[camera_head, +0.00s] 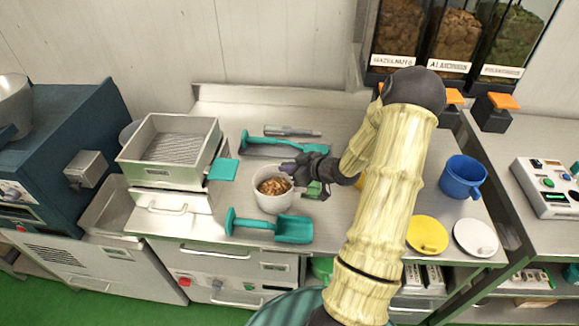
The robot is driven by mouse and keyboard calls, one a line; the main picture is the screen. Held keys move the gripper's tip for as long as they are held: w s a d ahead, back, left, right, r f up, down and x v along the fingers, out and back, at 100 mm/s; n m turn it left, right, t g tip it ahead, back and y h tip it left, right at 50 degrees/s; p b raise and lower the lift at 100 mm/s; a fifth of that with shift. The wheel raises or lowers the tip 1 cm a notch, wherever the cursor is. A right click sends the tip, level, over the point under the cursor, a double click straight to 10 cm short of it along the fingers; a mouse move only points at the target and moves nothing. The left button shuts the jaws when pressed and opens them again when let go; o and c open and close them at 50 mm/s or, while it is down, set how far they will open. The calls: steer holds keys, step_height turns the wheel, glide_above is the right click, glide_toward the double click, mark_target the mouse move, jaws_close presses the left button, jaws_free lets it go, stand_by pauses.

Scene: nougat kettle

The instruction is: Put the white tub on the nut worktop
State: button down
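A white tub (274,204) holding brown nuts stands upright on the steel worktop (330,235), left of my arm. My gripper (284,178) is at the tub's back right rim, with its dark fingers reaching over or beside the rim. I cannot tell whether the fingers touch the tub or grip it. My gripper and wrist hide part of the worktop behind the tub.
A teal scoop (290,228) lies in front of the tub, and a teal tool (270,142) lies behind. A sieve box (170,150) stands left. A blue jug (461,178), yellow lid (427,235) and white lid (475,238) are right. Nut dispensers (453,45) stand behind.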

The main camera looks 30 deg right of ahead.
steer(key=c, duration=1.6)
jaws_free()
steer(key=v, duration=1.2)
steer(key=shift+w, duration=0.1)
steer(key=w+a+h, duration=0.1)
steer(key=w+a+m+g+h, duration=0.1)
steer(key=w+a+h, duration=0.1)
steer(key=shift+w+r+g+h, duration=0.15)
steer(key=shift+r+g+h, duration=0.15)
steer(key=shift+r, duration=0.1)
steer(key=s+a+r+m+g+h, duration=0.1)
steer(key=s+a+m+g, duration=0.1)
steer(key=s+a, duration=0.4)
steer(key=s+a+r+m+g+h, duration=0.1)
steer(key=s+a+g, duration=0.4)
steer(key=a, duration=0.7)
steer(key=shift+s+a+r+m, duration=0.2)
steer(key=shift+s+r+m, duration=0.65)
steer(key=shift+s, duration=0.35)
